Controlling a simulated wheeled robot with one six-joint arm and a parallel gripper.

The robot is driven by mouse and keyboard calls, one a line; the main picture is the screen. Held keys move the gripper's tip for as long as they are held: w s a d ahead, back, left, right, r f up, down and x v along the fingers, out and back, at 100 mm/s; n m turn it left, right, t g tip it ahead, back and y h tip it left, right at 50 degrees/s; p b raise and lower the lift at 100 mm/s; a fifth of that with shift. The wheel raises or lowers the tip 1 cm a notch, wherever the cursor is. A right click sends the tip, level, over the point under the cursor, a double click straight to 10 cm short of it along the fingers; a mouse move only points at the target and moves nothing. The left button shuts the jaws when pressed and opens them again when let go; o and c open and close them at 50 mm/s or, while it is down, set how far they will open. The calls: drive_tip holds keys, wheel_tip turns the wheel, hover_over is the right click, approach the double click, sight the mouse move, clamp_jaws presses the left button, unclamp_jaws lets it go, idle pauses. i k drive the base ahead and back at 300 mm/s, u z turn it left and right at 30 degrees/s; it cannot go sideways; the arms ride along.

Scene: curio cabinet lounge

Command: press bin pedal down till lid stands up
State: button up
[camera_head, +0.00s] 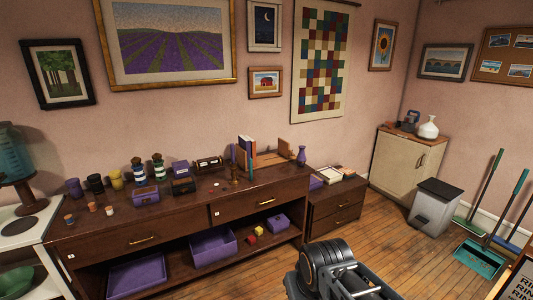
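The pedal bin (432,211) stands on the wooden floor at the right, beside the cream cabinet. It has a grey body and a flat dark lid (441,193), which lies shut on top. The pedal is too small to make out clearly at the bin's base. Part of my arm shows at the bottom centre, well short of the bin. My gripper's fingertips are not in view.
A long dark sideboard (150,232) with purple boxes fills the left, with a low drawer unit (335,205) beside it. The cream cabinet (405,165) stands behind the bin. A teal dustpan (480,258) and broom handles stand to its right. Open floor (385,243) lies before the bin.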

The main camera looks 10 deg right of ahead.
sight(419, 218)
drive_tip(key=i, duration=1.85)
drive_tip(key=z, duration=3)
drive_tip(key=i, duration=1.65)
drive_tip(key=u, duration=0.7)
drive_tip(key=i, duration=1.35)
drive_tip(key=u, duration=0.45)
drive_tip(key=i, duration=1.3)
drive_tip(key=u, duration=0.7)
